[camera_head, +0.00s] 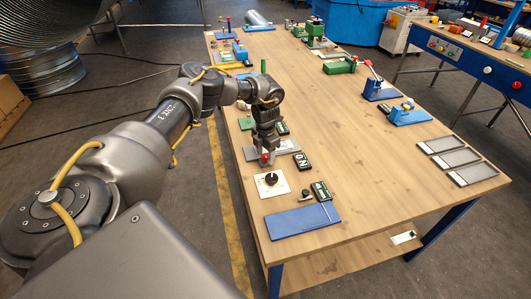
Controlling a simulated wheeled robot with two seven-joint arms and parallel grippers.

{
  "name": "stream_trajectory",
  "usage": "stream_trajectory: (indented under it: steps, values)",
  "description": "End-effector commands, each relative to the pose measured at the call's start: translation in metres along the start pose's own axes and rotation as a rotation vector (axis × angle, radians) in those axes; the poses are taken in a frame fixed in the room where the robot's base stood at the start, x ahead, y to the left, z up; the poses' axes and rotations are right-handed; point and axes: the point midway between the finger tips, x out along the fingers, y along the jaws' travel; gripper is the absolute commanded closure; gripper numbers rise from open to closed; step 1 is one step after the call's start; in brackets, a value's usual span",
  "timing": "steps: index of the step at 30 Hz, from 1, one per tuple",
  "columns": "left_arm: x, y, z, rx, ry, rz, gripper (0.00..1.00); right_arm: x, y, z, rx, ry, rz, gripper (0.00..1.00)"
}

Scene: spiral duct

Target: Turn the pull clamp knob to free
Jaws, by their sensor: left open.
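A black knob (271,178) sits on a white plate (274,190) near the left edge of the wooden table. Whether it is the pull clamp knob I cannot tell. My left gripper (264,153) points down just behind this plate, over a grey fixture (285,147) with a small red part. The gripper is open; its fingers are dark and small, and whether they touch the red part I cannot tell. The right gripper is out of view.
A dark ON label (302,161), another dark label (321,190), a small black knob (305,194) and a blue plate (300,221) lie nearby. Grey trays (470,172) and blue clamps (407,114) stand to the right. The table's middle is clear.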

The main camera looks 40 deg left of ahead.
Motion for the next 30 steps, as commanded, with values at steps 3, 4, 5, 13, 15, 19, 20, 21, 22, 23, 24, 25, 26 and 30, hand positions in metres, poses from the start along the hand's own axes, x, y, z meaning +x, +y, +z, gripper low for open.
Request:
stream_trajectory:
  steps: [3,4,5,13,15,19,20,21,22,23,24,25,26,30]
  values:
    - [-0.0001,-0.0001,0.0001,0.0,0.0,0.0,0.52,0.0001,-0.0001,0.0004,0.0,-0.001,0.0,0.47]
    - [-0.0001,-0.0001,0.0001,0.0,0.0,0.0,0.56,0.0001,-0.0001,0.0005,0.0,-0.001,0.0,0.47]
    - [-0.0002,-0.0001,0.0001,0.0,0.0,0.0,0.6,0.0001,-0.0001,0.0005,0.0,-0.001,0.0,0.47]
    - [-0.0004,-0.0001,0.0001,0.0,0.0,0.0,0.91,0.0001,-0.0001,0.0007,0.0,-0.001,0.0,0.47]
    - [-0.0004,-0.0001,0.0001,-0.002,0.0,0.0,0.91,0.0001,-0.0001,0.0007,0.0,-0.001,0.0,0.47]
    - [-0.0004,-0.0001,0.0003,-0.02,-0.001,0.0,0.91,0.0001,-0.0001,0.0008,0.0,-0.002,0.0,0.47]
    - [-0.0003,-0.0001,0.0003,-0.028,-0.001,0.0,0.91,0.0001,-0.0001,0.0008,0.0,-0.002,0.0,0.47]
    - [-0.0002,0.0,0.0003,-0.042,-0.001,0.0,0.91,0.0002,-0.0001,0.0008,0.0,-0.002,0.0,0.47]
    - [-0.0001,0.0001,0.0002,-0.054,-0.001,0.0,0.91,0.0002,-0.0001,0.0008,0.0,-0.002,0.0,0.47]
    - [0.0,0.0,0.0001,-0.067,-0.001,0.0,0.91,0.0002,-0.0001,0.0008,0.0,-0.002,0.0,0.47]
    - [0.0,-0.0001,0.0002,-0.089,-0.001,-0.001,0.91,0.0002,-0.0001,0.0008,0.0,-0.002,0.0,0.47]
    - [0.0,-0.0002,0.0001,-0.107,0.0,-0.001,0.91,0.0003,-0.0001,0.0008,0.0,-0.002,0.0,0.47]
    - [0.0,-0.0002,0.0,-0.126,0.0,-0.001,0.91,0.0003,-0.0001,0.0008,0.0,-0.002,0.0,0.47]
    - [-0.0002,-0.0004,0.0004,-0.237,-0.001,-0.002,0.91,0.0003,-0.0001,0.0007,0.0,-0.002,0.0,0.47]
